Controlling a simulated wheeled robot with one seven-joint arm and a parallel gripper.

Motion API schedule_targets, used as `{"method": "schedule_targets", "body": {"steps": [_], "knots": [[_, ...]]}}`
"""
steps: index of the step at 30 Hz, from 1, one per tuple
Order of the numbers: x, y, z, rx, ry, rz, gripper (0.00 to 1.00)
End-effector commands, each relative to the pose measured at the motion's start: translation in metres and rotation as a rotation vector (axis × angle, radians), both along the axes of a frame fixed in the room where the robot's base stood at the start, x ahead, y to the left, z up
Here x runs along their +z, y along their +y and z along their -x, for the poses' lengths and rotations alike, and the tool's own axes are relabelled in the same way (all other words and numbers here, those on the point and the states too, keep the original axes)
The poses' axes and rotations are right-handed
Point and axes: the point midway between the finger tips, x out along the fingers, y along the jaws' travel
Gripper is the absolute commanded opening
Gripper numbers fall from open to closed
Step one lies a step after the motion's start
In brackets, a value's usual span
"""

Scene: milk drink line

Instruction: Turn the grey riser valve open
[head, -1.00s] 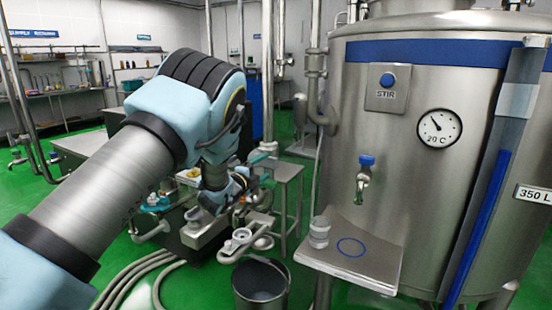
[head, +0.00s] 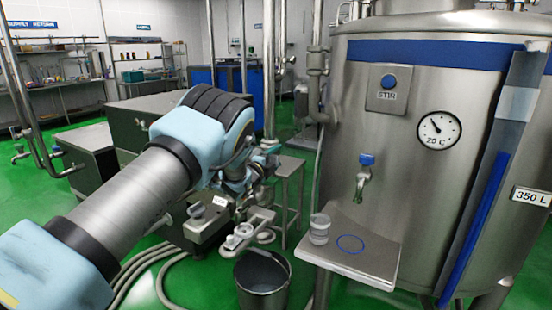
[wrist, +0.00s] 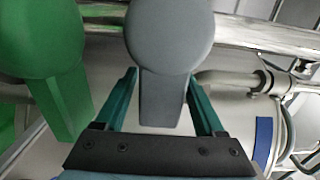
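A grey paddle-shaped handle (wrist: 168,60), which looks like the grey riser valve's, fills the middle of the wrist view. It has a round end at the top and a narrower stem below. My gripper (wrist: 162,78) is open, with one teal finger on each side of the grey stem. I cannot tell whether either finger touches it. A green paddle handle (wrist: 45,60) is just to the left, outside the fingers. In the head view my gripper (head: 257,172) is small, at the pipework left of the tank. I cannot make out the grey handle there.
Pale pipes (wrist: 250,35) run behind the handles. The steel tank (head: 420,190) stands on the right, with a tap (head: 364,178) above a shelf (head: 350,262) holding a small clear cup (head: 319,230). A bucket (head: 262,280) and hoses (head: 150,275) are on the green floor.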

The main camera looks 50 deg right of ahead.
Motion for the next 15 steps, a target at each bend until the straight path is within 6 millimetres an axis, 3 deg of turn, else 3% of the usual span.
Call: {"method": "schedule_targets", "body": {"steps": [2,15], "knots": [[0.0002,0.0001,-0.0001,0.000,0.000,0.000,0.61],[0.0001,0.0002,0.0001,0.000,0.000,0.000,0.11]]}}
